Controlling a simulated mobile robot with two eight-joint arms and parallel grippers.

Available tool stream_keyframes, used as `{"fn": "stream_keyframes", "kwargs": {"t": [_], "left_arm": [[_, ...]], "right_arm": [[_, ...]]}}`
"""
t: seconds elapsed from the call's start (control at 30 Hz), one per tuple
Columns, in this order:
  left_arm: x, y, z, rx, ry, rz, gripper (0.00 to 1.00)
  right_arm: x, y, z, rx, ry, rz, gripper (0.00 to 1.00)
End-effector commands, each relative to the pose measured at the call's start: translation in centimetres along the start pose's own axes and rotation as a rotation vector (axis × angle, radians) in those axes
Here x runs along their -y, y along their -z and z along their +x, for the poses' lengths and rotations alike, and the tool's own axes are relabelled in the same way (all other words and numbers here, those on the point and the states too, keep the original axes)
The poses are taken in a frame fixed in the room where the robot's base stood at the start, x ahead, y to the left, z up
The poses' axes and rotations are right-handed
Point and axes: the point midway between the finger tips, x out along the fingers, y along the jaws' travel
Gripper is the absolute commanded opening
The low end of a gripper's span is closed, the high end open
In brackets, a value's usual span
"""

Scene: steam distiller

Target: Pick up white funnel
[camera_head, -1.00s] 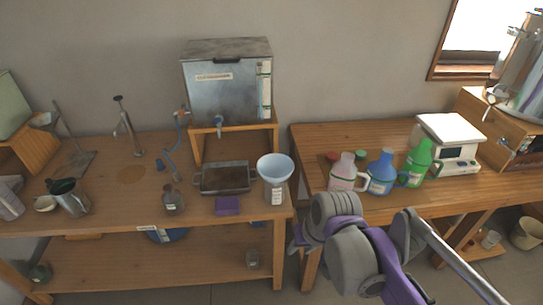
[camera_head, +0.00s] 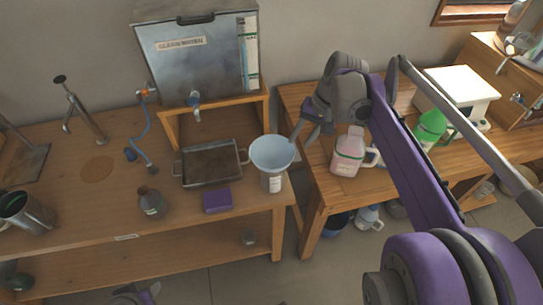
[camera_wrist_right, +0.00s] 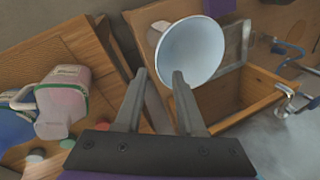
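The white funnel (camera_head: 271,151) looks pale blue-white and stands mouth up at the right end of the left table, atop what seems a pale labelled container (camera_head: 272,183). In the right wrist view its wide cone (camera_wrist_right: 192,50) lies just beyond the fingertips. My right gripper (camera_head: 301,132) is beside the funnel's right rim, and its fingers (camera_wrist_right: 160,75) are apart with nothing held. In the head view I cannot tell whether a finger touches the rim. Part of what looks like my left gripper (camera_head: 135,294) shows at the bottom edge; its fingers are unclear.
A metal tray (camera_head: 211,163), a purple block (camera_head: 217,201) and a dark bottle (camera_head: 151,202) stand left of the funnel. The metal distiller box (camera_head: 200,60) is behind. A pink jug (camera_head: 348,153) and a green jug (camera_head: 430,128) are on the right table, with a gap between tables.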

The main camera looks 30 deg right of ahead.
Motion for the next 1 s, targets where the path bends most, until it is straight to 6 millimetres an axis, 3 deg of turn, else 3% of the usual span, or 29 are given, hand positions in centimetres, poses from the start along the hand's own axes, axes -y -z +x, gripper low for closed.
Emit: {"fn": "stream_keyframes", "kwargs": {"t": [0.27,0.5,0.83,1.0], "left_arm": [[0.0,-0.1,0.1,0.001,0.0,0.0,0.5],[0.0,-0.2,0.2,0.001,0.0,0.0,0.5],[0.0,-0.2,0.3,0.001,0.0,0.0,0.5],[0.0,-0.2,0.3,0.001,0.0,0.0,0.5]], "right_arm": [[0.0,-0.2,2.5,0.0,0.0,-0.002,0.39],[-0.2,-0.5,6.0,0.001,-0.001,-0.003,0.39],[-0.2,-0.5,6.8,-0.001,-0.001,-0.001,0.39],[-0.2,-0.5,6.8,-0.001,-0.001,-0.001,0.1]]}}
